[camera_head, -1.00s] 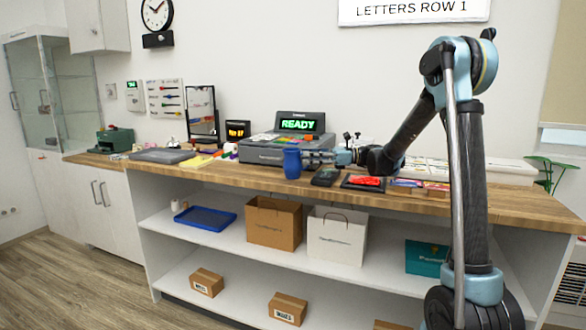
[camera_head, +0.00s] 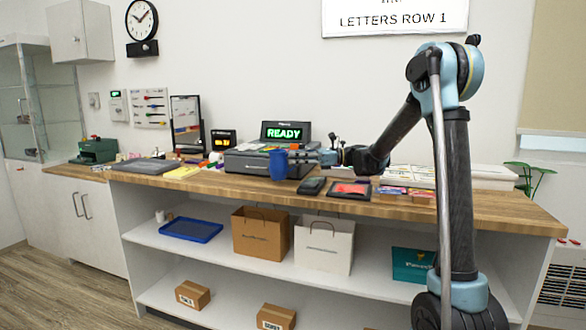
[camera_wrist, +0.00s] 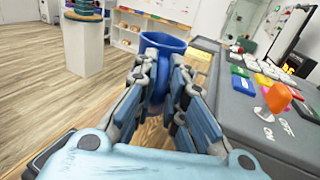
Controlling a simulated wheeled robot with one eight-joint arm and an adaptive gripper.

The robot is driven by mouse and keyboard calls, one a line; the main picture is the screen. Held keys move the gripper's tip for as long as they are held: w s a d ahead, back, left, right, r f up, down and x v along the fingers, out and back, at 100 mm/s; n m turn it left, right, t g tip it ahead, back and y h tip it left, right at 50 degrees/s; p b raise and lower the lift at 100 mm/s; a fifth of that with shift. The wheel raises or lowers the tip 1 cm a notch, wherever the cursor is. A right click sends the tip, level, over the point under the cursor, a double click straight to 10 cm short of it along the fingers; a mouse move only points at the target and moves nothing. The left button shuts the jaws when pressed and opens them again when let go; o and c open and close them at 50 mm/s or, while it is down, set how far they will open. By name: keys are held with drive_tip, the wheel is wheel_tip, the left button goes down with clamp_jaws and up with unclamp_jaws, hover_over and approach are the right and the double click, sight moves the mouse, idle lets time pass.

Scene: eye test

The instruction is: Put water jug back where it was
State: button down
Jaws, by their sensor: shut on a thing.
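The blue water jug (camera_head: 278,164) is at the worktop, in front of the dark grey machine with the green READY screen. My gripper (camera_head: 294,158) reaches it from the right and is shut on it. The fingers hide much of the jug's lower part. I cannot tell whether its base touches the worktop or is slightly above it.
The READY machine (camera_head: 250,163) stands close behind. A yellow pad (camera_head: 182,172) lies to the left. Bare wood runs along the front edge.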

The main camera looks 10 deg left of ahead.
wheel_tip(320, 180, up, 7)
idle(0.3)
